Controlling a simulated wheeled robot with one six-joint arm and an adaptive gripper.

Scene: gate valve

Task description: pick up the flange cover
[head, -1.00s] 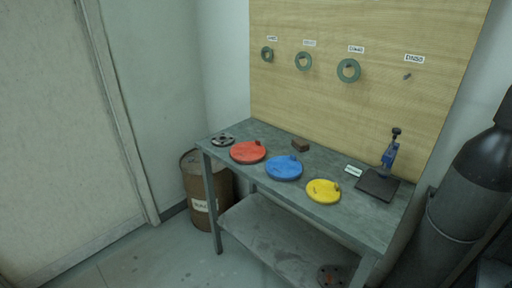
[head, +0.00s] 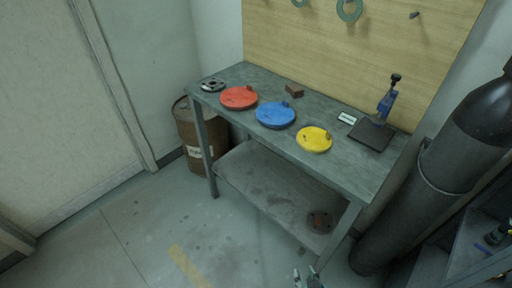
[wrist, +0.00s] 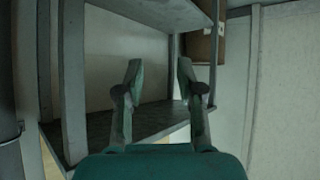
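Three round discs with small knobs lie on the workbench in the head view: a red disc (head: 238,98), a blue disc (head: 275,115) and a yellow disc (head: 314,140). They look like covers, but I cannot tell which one the task names. My gripper (head: 309,275) shows at the bottom edge of the head view, in front of the bench and below its top. In the wrist view my gripper (wrist: 159,75) is open, with nothing between its fingers. The discs do not show in the wrist view.
The workbench (head: 340,172) has a lower shelf (head: 262,180) with a rusty flange (head: 320,221). A grey flange (head: 212,85), brown block (head: 294,90) and blue-handled stand (head: 386,108) sit on top. A rusty barrel (head: 197,135) stands left, a dark cylinder (head: 440,160) right. Floor in front is clear.

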